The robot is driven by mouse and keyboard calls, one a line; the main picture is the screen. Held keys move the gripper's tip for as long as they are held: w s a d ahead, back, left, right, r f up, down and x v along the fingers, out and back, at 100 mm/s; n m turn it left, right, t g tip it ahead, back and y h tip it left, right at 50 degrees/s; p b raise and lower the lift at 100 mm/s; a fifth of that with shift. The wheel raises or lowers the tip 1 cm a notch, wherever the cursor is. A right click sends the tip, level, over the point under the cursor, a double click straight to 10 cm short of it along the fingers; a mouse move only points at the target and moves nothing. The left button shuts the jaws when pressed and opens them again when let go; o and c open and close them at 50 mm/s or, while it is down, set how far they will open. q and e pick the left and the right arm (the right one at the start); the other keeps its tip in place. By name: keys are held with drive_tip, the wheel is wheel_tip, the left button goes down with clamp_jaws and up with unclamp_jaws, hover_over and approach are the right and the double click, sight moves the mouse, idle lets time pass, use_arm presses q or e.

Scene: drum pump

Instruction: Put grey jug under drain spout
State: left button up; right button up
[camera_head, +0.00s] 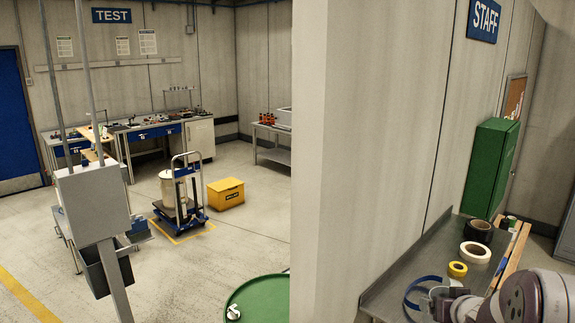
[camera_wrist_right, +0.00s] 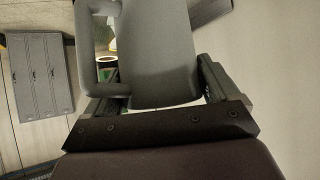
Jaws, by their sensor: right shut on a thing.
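The grey jug (camera_wrist_right: 152,50) fills the upper middle of the right wrist view, with its handle at its left side. My right gripper (camera_wrist_right: 160,88) is shut on the jug, with one finger on each side of it. The jug's far end is cut off by the picture edge. In the head view my right arm shows at the lower right, and I cannot make out the jug there. My left gripper is in neither view. I cannot make out a drain spout. A green drum top (camera_head: 262,298) shows at the bottom, with a small white fitting (camera_head: 233,312) on it.
A wall corner (camera_head: 325,160) stands between the drum area and a metal bench (camera_head: 400,270) with tape rolls (camera_head: 475,252). A blue cart (camera_head: 180,213) with a pale drum, a yellow box (camera_head: 226,193) and a grey post box (camera_head: 92,205) stand at left. Open floor lies between.

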drive_tip(key=shift+y, duration=0.4)
drive_tip(key=w+f, duration=0.1)
drive_tip(key=f, duration=0.1)
drive_tip(key=w+a+f+b, duration=0.1)
drive_tip(key=f, duration=0.1)
drive_tip(key=w+f+b, duration=0.1)
drive_tip(key=f, duration=0.1)
drive_tip(key=shift+a, duration=0.25)
drive_tip(key=s+a+f+n+y+b, duration=0.1)
drive_tip(key=s+a+f+n+b, duration=0.1)
drive_tip(key=a+f+b, duration=1.2)
use_arm(q)
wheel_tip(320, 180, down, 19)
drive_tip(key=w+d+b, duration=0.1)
drive_tip(key=b, duration=0.1)
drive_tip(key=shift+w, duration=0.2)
use_arm(e)
drive_tip(key=s+a+f, duration=0.2)
drive_tip(key=s+f, duration=0.1)
drive_tip(key=f, duration=0.7)
drive_tip(key=s+a+f, duration=0.3)
drive_tip(key=f, duration=0.7)
drive_tip(key=shift+s+y, duration=0.2)
drive_tip(key=shift+y, duration=0.1)
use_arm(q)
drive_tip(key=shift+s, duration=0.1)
use_arm(e)
drive_tip(key=shift+r, duration=0.1)
